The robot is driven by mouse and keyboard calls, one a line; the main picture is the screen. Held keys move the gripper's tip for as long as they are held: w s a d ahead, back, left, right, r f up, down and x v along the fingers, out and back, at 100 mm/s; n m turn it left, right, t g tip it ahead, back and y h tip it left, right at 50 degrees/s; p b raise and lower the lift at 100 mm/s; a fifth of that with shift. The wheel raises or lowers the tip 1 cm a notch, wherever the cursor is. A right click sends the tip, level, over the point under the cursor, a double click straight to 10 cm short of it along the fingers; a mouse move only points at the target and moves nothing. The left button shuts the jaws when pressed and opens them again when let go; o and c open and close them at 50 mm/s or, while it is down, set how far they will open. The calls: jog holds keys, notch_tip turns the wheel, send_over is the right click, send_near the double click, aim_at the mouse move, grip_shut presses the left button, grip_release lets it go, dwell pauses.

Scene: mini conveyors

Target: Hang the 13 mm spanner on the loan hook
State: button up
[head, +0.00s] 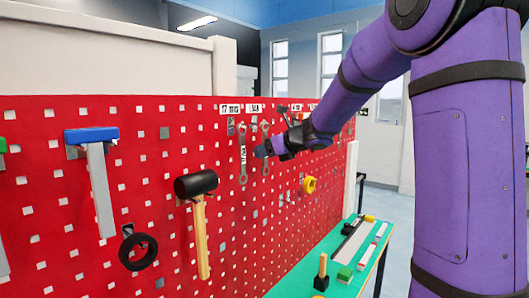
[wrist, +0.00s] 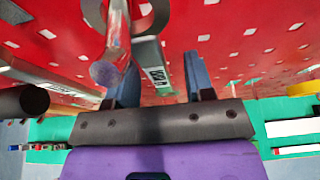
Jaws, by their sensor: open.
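Two grey spanners hang on the red pegboard (head: 150,235) in the head view. The left spanner (head: 242,155) is clear of my gripper (head: 264,150). The right spanner (head: 266,130) is partly hidden at my gripper's fingertips. In the wrist view my gripper (wrist: 161,80) is open, its two blue fingers on either side of a grey-green spanner shaft (wrist: 150,55) with a small printed tag. I cannot tell if the fingers touch it. A round-ended metal peg (wrist: 105,70) sticks out beside it. The size marks are too small to read surely, and I cannot pick out the loan hook.
White labels (head: 230,109) line the board's top. A black mallet (head: 197,184), a blue-topped hammer (head: 92,135) and a black ring (head: 138,252) hang at left. A yellow item (head: 309,184) hangs at right. A green bench (head: 310,285) below holds several small items.

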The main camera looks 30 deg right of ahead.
jog(key=v, duration=1)
jog(key=s+a+f+n+g, duration=0.3)
jog(key=s+a+n+g, duration=0.2)
jog(key=s+a+n, duration=0.85)
jog(key=s+f+n+g+h, duration=0.1)
jog(key=s+f+n+h, duration=0.1)
jog(key=s+n, duration=0.5)
jog(key=s+f+n+g+h, duration=0.1)
jog(key=s+f+n+h, duration=0.2)
jog(key=s+n, duration=0.5)
jog(key=f+n, duration=0.1)
jog(key=n, duration=0.2)
jog(key=shift+s, duration=0.25)
